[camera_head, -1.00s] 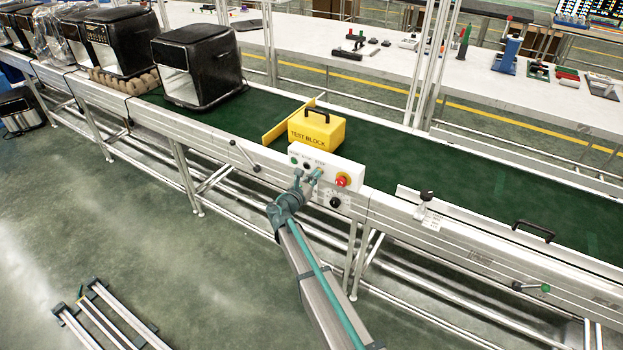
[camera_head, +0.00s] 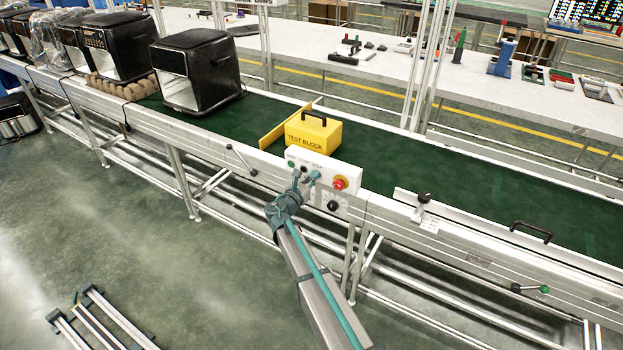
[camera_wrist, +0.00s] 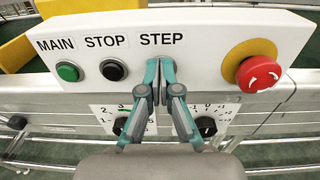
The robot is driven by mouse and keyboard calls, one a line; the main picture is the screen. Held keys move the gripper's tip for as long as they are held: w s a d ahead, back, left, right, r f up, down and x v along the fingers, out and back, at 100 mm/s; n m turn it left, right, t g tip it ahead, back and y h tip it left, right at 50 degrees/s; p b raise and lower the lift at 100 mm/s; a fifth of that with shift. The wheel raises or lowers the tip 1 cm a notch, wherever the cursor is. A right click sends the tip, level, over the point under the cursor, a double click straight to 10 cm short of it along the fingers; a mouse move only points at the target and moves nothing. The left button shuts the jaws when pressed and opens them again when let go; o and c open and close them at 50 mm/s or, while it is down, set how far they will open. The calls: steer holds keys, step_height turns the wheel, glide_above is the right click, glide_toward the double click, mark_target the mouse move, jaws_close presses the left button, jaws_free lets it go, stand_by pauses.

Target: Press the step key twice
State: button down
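The white control panel (camera_head: 347,170) is mounted on the near side of the conveyor. The wrist view shows its STEP label (camera_wrist: 161,39) above my gripper (camera_wrist: 160,66). My gripper's teal fingertips are close together directly below that label, in front of the step key's place. They hide the key, so I cannot tell whether they touch it or whether it is pressed. My gripper (camera_head: 305,178) also shows at the panel in the head view. The green MAIN button (camera_wrist: 68,72) and the black STOP button (camera_wrist: 113,69) are to the left of the fingers.
A red emergency stop (camera_wrist: 258,72) on a yellow base is to the right of my fingers. Two black knobs (camera_wrist: 122,126) (camera_wrist: 206,126) sit below. A yellow test block (camera_head: 313,134) and a black fryer (camera_head: 212,72) stand on the green belt (camera_head: 385,155).

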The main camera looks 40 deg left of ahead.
steer(key=s+d+b, duration=0.2)
steer(key=s, duration=1.2)
steer(key=shift+d+r, duration=0.2)
steer(key=shift+r, duration=0.05)
steer(key=shift+w, duration=0.1)
stand_by(3.9)
